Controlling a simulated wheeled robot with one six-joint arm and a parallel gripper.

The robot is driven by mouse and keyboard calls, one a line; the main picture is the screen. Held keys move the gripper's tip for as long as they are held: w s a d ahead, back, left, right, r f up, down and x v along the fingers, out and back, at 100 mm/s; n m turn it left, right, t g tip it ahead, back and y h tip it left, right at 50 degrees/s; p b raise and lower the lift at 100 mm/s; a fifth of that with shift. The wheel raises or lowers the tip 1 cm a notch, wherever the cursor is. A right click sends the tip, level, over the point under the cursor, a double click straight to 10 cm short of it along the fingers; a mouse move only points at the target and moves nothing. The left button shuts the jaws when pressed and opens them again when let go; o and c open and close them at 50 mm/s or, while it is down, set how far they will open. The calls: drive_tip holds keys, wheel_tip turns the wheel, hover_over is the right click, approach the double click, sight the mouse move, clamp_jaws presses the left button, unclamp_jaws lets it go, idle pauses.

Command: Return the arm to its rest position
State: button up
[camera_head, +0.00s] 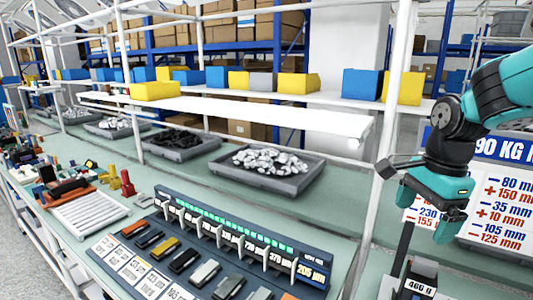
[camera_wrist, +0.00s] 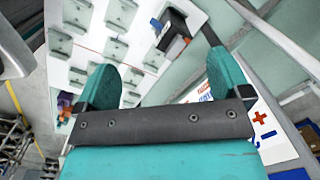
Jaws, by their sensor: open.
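My gripper (camera_head: 428,212) is at the right of the head view, teal and black, raised in front of a printed sign and above the bench's right end. In the wrist view my gripper (camera_wrist: 165,88) shows two teal fingers spread apart with nothing between them. A dark post with a "460 g" label (camera_head: 418,287) stands below my gripper.
A white sign with red and blue figures (camera_head: 485,200) stands behind my gripper. White uprights (camera_head: 393,90) and a shelf with blue and yellow bins (camera_head: 403,88) stand close to my arm. Grey trays (camera_head: 265,168) hold loose parts. Small tools crowd the bench's left end.

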drive_tip(key=s+a+n+y, duration=0.2)
drive_tip(key=s+a+n, duration=0.8)
drive_tip(key=n, duration=0.3)
drive_tip(key=shift+a+n+b, duration=0.15)
drive_tip(key=shift+n+b, duration=0.25)
drive_tip(key=shift+b, duration=0.05)
drive_tip(key=s+a+n, duration=0.1)
drive_tip(key=s+n, duration=0.1)
drive_tip(key=n, duration=0.1)
drive_tip(key=s+a+n+y, duration=0.1)
drive_tip(key=s+a+n, duration=0.1)
drive_tip(key=s+n, duration=0.1)
drive_tip(key=s+a+f+n, duration=0.1)
drive_tip(key=s+n, duration=0.2)
drive_tip(key=shift+s+a+n+g, duration=0.25)
drive_tip(key=shift+a+n+g, duration=0.05)
drive_tip(key=shift+n, duration=0.1)
drive_tip(key=shift+c, duration=0.2)
